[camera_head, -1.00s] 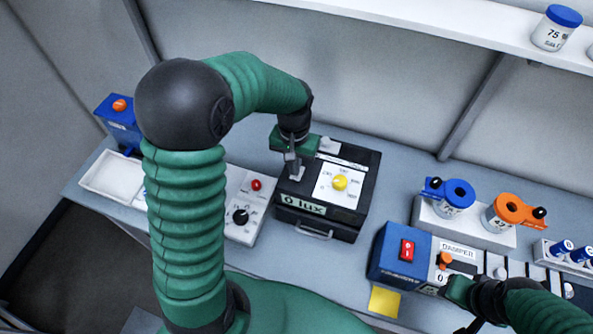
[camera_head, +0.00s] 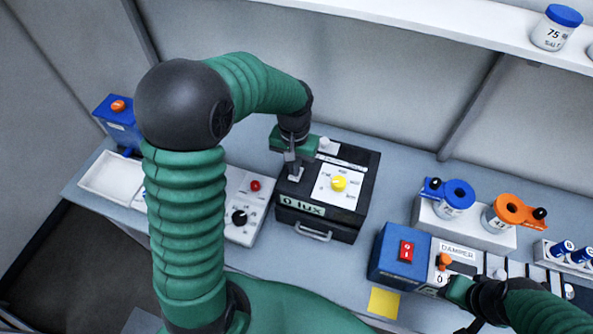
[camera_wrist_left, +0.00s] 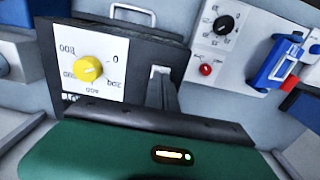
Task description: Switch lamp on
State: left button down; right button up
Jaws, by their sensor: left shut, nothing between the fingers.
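The lamp box (camera_head: 320,229) is black, with a "0 lux" display (camera_head: 303,206) and a yellow knob (camera_head: 339,184) on a white dial plate; the knob also shows in the wrist view (camera_wrist_left: 88,69). My left gripper (camera_head: 294,172) is shut and empty, pointing down at the left part of the box top. A small white piece (camera_head: 297,175) shows at its fingertips, and again in the wrist view (camera_wrist_left: 160,72). I cannot tell whether the fingers touch it. My right gripper (camera_head: 449,291) is beside the damper unit; its fingers are too small to read.
A white panel with a red button (camera_head: 255,185) and black knob (camera_head: 239,217) stands left of the lamp box. The blue damper unit (camera_head: 400,258) has a red switch and an orange knob (camera_head: 445,260). A yellow note (camera_head: 383,302) lies in front.

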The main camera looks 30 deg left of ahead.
pick_arm(q)
jog(key=shift+f+b, duration=0.55)
jog(key=shift+f, duration=0.3)
dwell(0.8)
jog(key=shift+r, duration=0.15)
notch_tip(320, 180, up, 7)
jog(key=p, duration=0.6)
jog(key=shift+p, duration=0.4)
